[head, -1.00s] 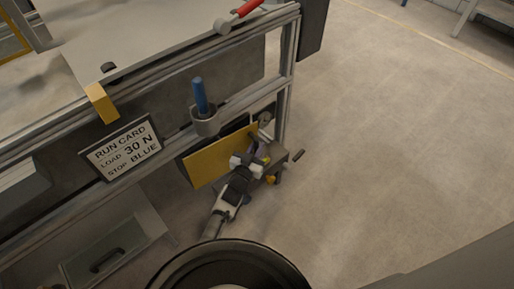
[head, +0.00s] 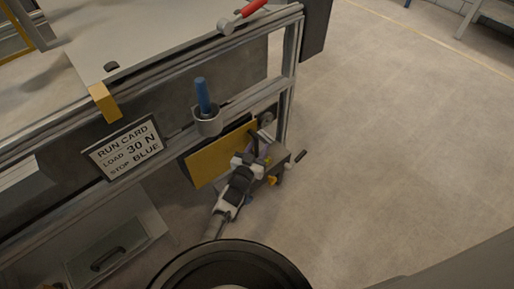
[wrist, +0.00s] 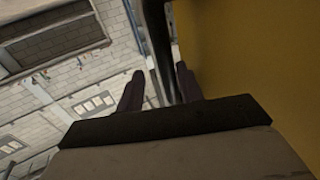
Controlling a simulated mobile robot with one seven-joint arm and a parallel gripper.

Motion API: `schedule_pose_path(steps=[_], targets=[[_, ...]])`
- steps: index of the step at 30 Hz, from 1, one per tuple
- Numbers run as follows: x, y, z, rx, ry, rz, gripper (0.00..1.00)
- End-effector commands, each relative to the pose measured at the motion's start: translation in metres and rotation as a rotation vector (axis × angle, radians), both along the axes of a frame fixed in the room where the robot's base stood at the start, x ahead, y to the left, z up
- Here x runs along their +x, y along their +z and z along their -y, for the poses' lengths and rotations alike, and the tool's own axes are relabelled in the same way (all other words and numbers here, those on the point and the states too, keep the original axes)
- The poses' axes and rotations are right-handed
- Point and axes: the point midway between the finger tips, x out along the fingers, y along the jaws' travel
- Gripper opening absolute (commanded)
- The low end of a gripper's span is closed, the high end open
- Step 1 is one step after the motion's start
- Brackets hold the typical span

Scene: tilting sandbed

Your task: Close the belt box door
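The belt box door appears to be the yellow panel (head: 222,157) low on the bench's front, below the blue-handled holder; it stands at a slant. In the wrist view its yellow face (wrist: 245,55) fills the right side. My gripper (head: 262,146) is at the panel's right end. In the wrist view my gripper's two dark fingers (wrist: 160,90) are apart, beside the yellow face. A dark upright bar (wrist: 158,40) shows between them, nearer the right finger; I cannot tell whether they touch it. The latch and the box's inside are hidden.
A grey holder (head: 207,125) with a blue handle stands above the panel. A run card (head: 124,148) hangs to the left. Open floor (head: 400,130) lies to the right.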

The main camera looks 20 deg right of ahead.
Motion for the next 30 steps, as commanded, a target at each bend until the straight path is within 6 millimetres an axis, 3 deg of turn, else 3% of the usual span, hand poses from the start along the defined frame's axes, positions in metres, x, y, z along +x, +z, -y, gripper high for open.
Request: schedule_pose_path(steps=[14,30], targets=[[-0.008,0.002,-0.007,-0.001,0.0,0.001,0.36],[-0.075,0.003,-0.064,0.001,0.002,0.0,0.36]])
